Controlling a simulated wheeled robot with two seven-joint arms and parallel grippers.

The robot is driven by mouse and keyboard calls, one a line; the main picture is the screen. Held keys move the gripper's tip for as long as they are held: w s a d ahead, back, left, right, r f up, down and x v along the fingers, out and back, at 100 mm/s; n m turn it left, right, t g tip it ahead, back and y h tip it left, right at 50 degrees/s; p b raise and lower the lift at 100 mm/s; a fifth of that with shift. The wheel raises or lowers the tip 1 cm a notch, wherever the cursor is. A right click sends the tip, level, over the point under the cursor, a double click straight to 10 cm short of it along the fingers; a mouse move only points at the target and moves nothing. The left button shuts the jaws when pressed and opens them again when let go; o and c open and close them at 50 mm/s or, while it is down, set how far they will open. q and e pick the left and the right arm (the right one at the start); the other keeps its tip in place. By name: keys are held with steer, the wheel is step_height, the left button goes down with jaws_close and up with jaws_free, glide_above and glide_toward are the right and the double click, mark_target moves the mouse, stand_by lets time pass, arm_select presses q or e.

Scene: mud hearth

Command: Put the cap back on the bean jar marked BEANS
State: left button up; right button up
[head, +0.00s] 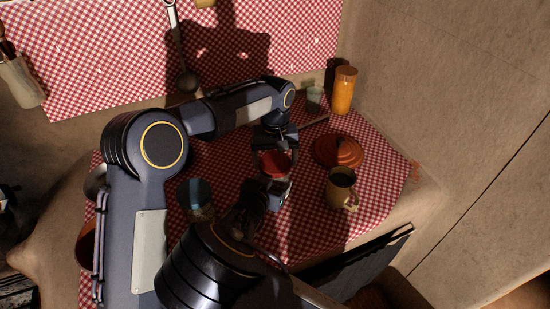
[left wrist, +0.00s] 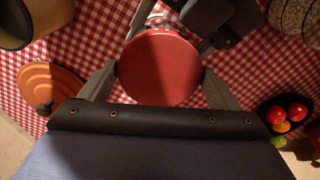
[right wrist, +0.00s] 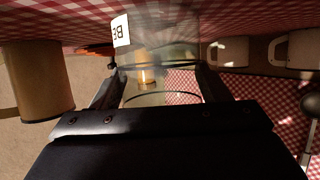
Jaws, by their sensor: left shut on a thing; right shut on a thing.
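The red cap (head: 275,163) is between the fingers of my left gripper (head: 274,152). In the left wrist view the round cap (left wrist: 160,67) fills the space between both fingers, its top toward the camera. My right gripper (right wrist: 155,85) is shut on the clear glass bean jar (right wrist: 165,55), with one finger on each side. Part of its white label (right wrist: 120,31) shows the letters BE, upside down in this view. The cap is over the jar's place in the head view; whether it touches the rim is hidden.
A mug (head: 340,190) and an orange-red lid (head: 337,150) stand right of the grippers. A blue-topped jar (head: 195,192) is on the left. An orange canister (head: 345,90) and a small green cup (head: 314,98) are at the back. A bowl of red vegetables (left wrist: 287,112) shows in the left wrist view.

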arm_select(q)
steer(key=m, duration=1.1)
steer(key=o, duration=1)
steer(key=shift+c, duration=0.2)
step_height(320, 180, up, 12)
